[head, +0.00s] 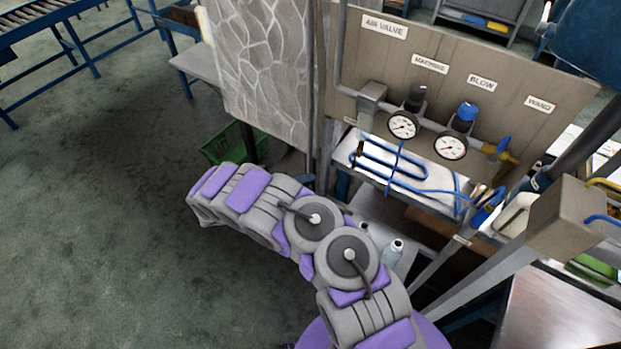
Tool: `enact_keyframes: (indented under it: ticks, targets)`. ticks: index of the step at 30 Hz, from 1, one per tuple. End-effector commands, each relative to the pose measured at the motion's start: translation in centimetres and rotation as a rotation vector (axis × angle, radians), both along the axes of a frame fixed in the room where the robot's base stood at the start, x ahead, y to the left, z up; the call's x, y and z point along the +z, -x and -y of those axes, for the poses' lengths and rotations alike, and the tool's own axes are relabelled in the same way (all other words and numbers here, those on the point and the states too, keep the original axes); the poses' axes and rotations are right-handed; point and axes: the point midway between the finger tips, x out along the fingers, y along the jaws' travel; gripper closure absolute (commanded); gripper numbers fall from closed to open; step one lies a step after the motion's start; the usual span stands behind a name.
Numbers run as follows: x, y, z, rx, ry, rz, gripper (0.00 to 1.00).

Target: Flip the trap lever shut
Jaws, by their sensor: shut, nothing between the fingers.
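I cannot tell for sure which part is the trap lever. A brass-coloured valve (497,152) with a blue handle (503,144) sits at the right end of the pipe on the panel. Lower down, a blue fitting (488,199) is at the right end of the blue hose. A black-topped unit (416,95) and a blue-topped unit (467,113) stand above two round gauges. My purple and grey arm fills the lower middle, in front of the bench. My gripper's fingers do not show.
The tan panel (350,60) carries labels such as BLOW and WAND. A coiled blue hose (390,172) lies on the white shelf below. A small bottle (393,254) stands beside my arm. A tan box (565,220) is at right. Open floor (100,220) lies at left.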

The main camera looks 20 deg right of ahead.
Motion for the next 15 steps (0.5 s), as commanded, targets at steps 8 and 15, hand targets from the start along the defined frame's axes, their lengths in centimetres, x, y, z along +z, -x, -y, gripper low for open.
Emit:
enact_keyframes:
  ticks: [8, 15]
  targets:
    - [0.0, -0.3, 6.2, -0.006, -0.003, 0.002, 1.0]
    - [0.1, -0.7, 9.5, -0.004, 0.003, 0.002, 1.0]
